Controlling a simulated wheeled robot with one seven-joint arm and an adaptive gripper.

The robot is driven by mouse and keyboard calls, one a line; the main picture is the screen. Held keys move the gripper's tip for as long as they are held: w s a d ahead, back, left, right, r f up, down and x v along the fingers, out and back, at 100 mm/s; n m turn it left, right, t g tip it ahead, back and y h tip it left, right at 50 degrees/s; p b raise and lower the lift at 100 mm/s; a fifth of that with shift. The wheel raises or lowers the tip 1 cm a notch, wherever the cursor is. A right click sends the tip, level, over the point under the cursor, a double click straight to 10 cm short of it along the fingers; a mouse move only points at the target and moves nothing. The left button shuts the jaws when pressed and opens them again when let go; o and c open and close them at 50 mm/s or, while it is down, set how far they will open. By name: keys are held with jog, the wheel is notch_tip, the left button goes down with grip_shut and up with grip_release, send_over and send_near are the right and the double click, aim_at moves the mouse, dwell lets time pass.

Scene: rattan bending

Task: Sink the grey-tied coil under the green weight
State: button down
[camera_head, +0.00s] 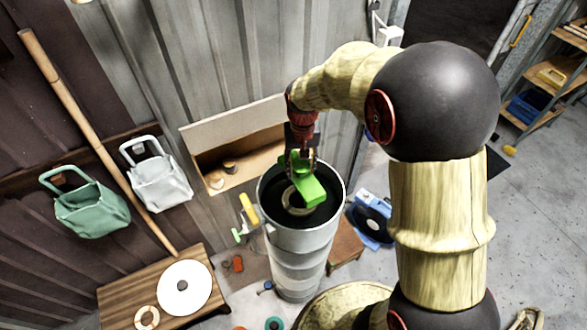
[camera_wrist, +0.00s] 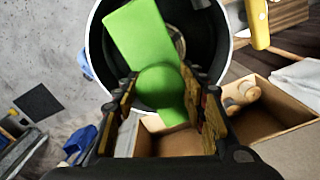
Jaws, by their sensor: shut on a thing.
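My gripper (camera_head: 302,158) is shut on the green weight (camera_head: 312,190) by its knob and holds it over the mouth of the tall grey cylinder (camera_head: 302,243). In the wrist view the weight's flat green block (camera_wrist: 138,34) lies beyond my fingers (camera_wrist: 170,108), over the dark inside of the cylinder. A pale ring-shaped coil (camera_head: 293,208) shows in the cylinder's mouth, partly hidden by the weight. I cannot make out the colour of its tie. Whether the weight touches the coil is not clear.
An open cardboard-coloured box (camera_head: 245,180) with small coils stands behind the cylinder. A wooden table (camera_head: 125,297) at lower left bears a white disc (camera_head: 199,274) and a pale ring (camera_head: 147,318). A blue device (camera_head: 371,222) stands to the cylinder's right. Green (camera_head: 92,212) and white (camera_head: 160,183) bags hang left.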

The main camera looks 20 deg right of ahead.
notch_tip(320, 180, down, 11)
jog(key=b, duration=0.7)
jog(key=shift+f, duration=0.2)
dwell(0.5)
jog(key=shift+f+b, duration=0.3)
jog(key=shift+f, duration=0.05)
jog(key=shift+f, duration=0.35)
jog(key=shift+f+b, duration=0.35)
jog(key=shift+b, duration=0.1)
jog(key=shift+f, duration=0.35)
jog(key=shift+f+b, duration=1.5)
jog(key=shift+f, duration=0.5)
